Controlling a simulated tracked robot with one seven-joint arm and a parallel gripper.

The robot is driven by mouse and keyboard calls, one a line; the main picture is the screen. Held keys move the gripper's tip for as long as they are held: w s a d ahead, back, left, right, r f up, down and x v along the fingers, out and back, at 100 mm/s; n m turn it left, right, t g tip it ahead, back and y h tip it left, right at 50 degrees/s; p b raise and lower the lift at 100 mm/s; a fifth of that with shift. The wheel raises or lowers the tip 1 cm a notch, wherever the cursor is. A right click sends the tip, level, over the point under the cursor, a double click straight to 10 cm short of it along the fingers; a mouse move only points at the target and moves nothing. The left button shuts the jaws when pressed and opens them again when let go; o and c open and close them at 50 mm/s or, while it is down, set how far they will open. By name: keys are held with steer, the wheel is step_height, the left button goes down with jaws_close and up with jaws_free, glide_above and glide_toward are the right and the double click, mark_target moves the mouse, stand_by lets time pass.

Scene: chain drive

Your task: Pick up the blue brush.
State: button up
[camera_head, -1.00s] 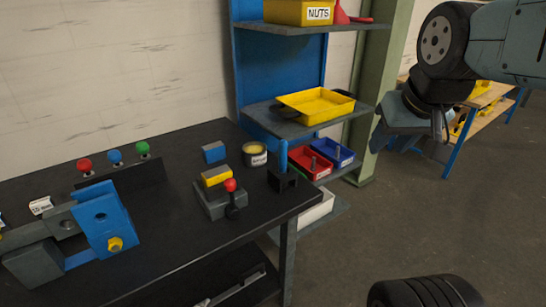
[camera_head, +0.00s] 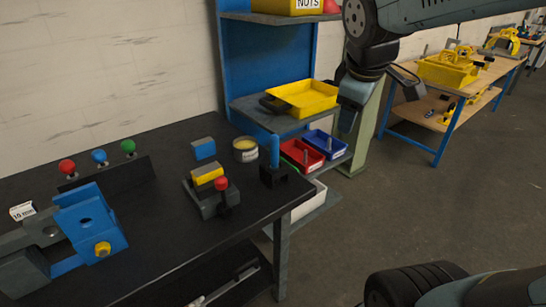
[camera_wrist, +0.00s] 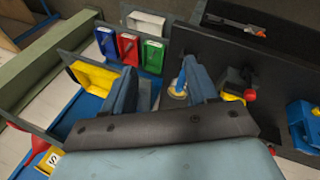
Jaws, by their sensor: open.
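The blue brush (camera_head: 275,150) appears as an upright blue handle standing in a black holder (camera_head: 273,176) at the right end of the dark bench. Its lower end is hidden in the holder. In the wrist view a blue upright piece that looks like the brush (camera_wrist: 181,76) shows close beside the right finger, with a round tin by it. My gripper (camera_wrist: 162,90) has its two blue-grey fingers spread, with nothing held between them. In the head view my gripper (camera_head: 347,112) hangs right of the brush and higher, in front of the shelf unit, apart from the brush.
The shelf unit holds a yellow tray (camera_head: 305,98) and, lower, red (camera_head: 302,156) and blue (camera_head: 325,143) bins. On the bench near the brush are a tin (camera_head: 246,150), a blue-grey block (camera_head: 203,148) and a red-knobbed lever (camera_head: 221,184). Open floor lies to the right.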

steer(key=w+a+f+n, duration=0.3)
steer(key=w+a+n, duration=0.5)
steer(key=n, duration=1.3)
glide_toward(275, 144)
steer(key=shift+n+g, duration=0.3)
steer(key=w+f, duration=0.2)
steer(key=f, duration=0.1)
steer(key=w+f, duration=0.1)
steer(key=f, duration=0.1)
steer(key=shift+w, duration=0.3)
steer(key=shift+d+x, duration=0.15)
steer(key=shift+x, duration=1.4)
steer(key=shift+d+x, duration=0.15)
steer(key=shift+x, duration=1.4)
steer(key=shift+w+r, duration=0.1)
steer(key=shift+w, duration=0.05)
steer(key=shift+c, duration=0.4)
steer(key=c, duration=1)
